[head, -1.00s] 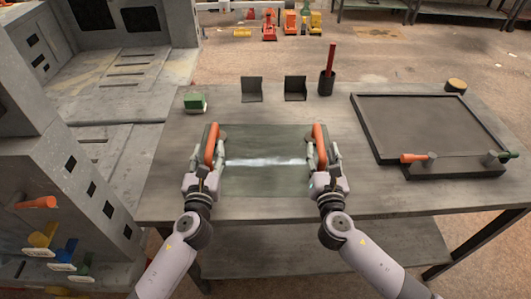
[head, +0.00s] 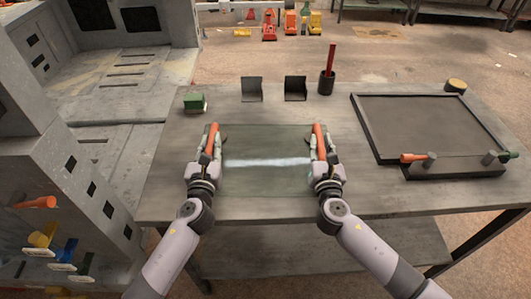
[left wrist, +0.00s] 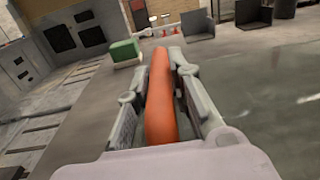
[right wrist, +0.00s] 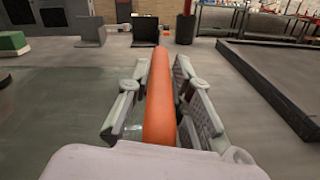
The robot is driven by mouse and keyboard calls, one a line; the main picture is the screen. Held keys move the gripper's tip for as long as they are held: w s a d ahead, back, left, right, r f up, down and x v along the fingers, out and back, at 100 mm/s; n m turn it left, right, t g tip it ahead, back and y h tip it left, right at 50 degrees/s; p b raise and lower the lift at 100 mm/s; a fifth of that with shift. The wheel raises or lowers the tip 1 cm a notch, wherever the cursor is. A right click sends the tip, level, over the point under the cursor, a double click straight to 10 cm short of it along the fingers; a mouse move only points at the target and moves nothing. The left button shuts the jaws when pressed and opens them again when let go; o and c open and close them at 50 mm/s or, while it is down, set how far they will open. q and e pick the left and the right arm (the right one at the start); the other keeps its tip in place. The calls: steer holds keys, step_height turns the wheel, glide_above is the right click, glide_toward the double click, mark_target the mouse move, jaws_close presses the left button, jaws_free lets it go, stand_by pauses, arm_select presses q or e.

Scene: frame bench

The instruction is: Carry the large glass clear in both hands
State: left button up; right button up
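The large clear glass (head: 262,181) is a greenish see-through pane lying at the middle of the bench, with a bright streak across it. An orange handle stands at each side of it: the left handle (left wrist: 158,105) and the right handle (right wrist: 160,100). My left gripper (head: 208,150) has its fingers on either side of the left handle. My right gripper (head: 323,150) straddles the right handle likewise. In both wrist views narrow gaps show between fingers and handle, so both look open around them. The handles' lower ends are hidden.
Behind the glass on the bench (head: 165,190) are a green block (head: 194,102), two dark angle brackets (head: 251,90) (head: 295,88) and a black cup (head: 326,84) with a red stick. A dark framed tray (head: 353,101) fills the right side. A grey machine (head: 125,65) stands left.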

arm_select(q)
jaws_close()
arm_select(e)
jaws_close()
arm_select(q)
steer(key=shift+w+r, duration=0.1)
steer(key=shift+r, duration=0.15)
arm_select(e)
steer(key=shift+w+r, duration=0.15)
steer(key=shift+r, duration=0.1)
